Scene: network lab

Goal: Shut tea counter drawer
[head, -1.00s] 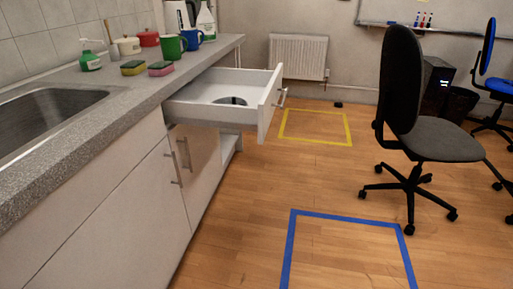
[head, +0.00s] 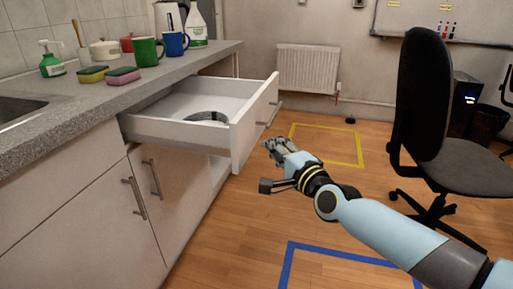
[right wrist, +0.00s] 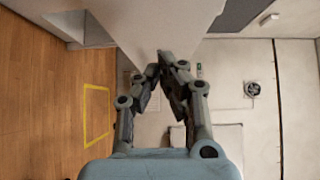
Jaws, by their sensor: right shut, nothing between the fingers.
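The tea counter drawer (head: 185,131) is white and stands well pulled out from under the grey worktop. Its front panel (head: 256,125) faces right and has a metal bar handle (head: 270,112). A dark ring-like thing (head: 207,118) lies inside. My right gripper (head: 268,145) is shut and empty, in front of the drawer front near its lower edge; I cannot tell if it touches. In the right wrist view its fingertips (right wrist: 166,58) meet just below a pale panel, probably the drawer front. My left gripper is not in view.
The worktop (head: 160,78) holds sponges, mugs, pots and bottles, with a sink at the left. Cupboard doors with handles (head: 134,198) are below. A black chair (head: 430,110) stands at the right. The floor between has a yellow taped square (head: 325,163) and blue tape.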

